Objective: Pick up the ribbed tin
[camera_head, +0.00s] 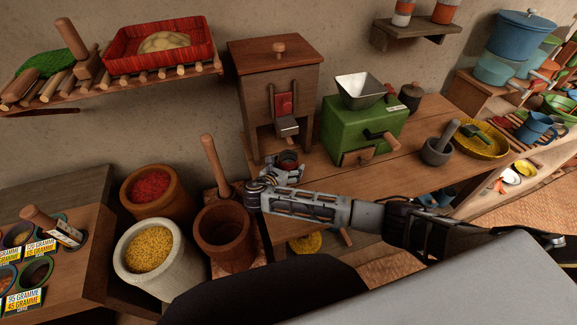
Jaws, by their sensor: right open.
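A small dark tin with a reddish rim (288,160), likely the ribbed tin, stands on the wooden table below the spout of a tall wooden dispenser. Its ribs are too small to make out. My right arm reaches in from the right, and its open gripper (285,172) is at the near side of the tin. The fingers hide the tin's lower part. I cannot tell whether they touch it. My left gripper is out of view.
The wooden dispenser (274,90) stands right behind the tin. A green grinder (345,125) with a metal hopper is to the right, then a stone mortar (437,152). A brown mortar (224,237) with a pestle and a pot of yellow grain (150,249) stand lower left.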

